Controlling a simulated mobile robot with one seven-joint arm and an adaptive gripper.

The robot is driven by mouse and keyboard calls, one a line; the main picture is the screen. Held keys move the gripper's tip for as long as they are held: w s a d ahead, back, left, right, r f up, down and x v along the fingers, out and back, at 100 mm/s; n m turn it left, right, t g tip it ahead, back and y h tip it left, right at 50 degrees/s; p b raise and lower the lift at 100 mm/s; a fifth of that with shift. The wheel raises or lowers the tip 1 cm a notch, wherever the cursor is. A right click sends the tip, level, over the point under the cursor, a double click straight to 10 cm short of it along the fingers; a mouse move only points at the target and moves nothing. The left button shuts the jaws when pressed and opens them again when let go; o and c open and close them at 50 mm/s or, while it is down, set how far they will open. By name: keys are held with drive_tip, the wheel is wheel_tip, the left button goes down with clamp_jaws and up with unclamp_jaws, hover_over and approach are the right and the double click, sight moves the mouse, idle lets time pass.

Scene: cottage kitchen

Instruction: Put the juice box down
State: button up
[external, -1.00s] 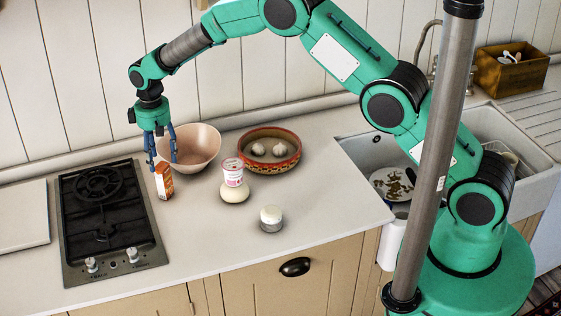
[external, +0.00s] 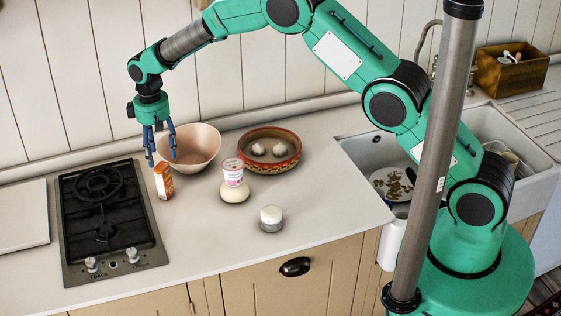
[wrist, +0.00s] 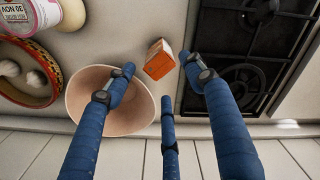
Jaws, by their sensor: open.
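The orange juice box (external: 164,181) stands upright on the counter, between the gas hob and the pink bowl. In the wrist view the juice box (wrist: 159,60) shows between the spread fingers, beyond their tips. My gripper (external: 162,160) is open and empty, just above the box. The blue fingers (wrist: 158,82) look apart from the box in the wrist view.
The pink bowl (external: 194,147) is close to the right of the fingers, the hob (external: 106,222) to the left. A patterned dish (external: 270,168) with garlic, a yoghurt cup (external: 233,173) and a white jar (external: 271,219) stand to the right.

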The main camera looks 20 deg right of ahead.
drive_tip(key=d+r+m+t, duration=0.1)
drive_tip(key=d+r+m, duration=0.1)
drive_tip(key=d+r, duration=1.45)
drive_tip(key=s+d+r+m+t+y, duration=0.1)
drive_tip(key=s+d+r, duration=0.2)
drive_tip(key=d+r, duration=0.5)
drive_tip(key=s+d+r+m, duration=0.1)
drive_tip(key=s+d+r, duration=0.3)
drive_tip(key=d+r, duration=0.4)
drive_tip(key=s+d+r+m+t, duration=0.1)
drive_tip(key=s+d+r, duration=0.2)
drive_tip(key=s+d, duration=0.45)
drive_tip(key=s+d+r+m+t, duration=0.1)
drive_tip(key=s+d+r, duration=0.2)
drive_tip(key=s+d, duration=0.4)
drive_tip(key=s+d+f+m, duration=0.1)
drive_tip(key=s+d, duration=0.4)
drive_tip(key=s, duration=0.3)
drive_tip(key=s+d+f+m+t+h, duration=0.1)
drive_tip(key=s+d+m, duration=0.1)
drive_tip(key=s+d, duration=0.3)
drive_tip(key=s, duration=0.4)
drive_tip(key=shift+d+f+t, duration=0.3)
drive_tip(key=shift+f, duration=0.1)
drive_tip(key=shift+s, duration=0.1)
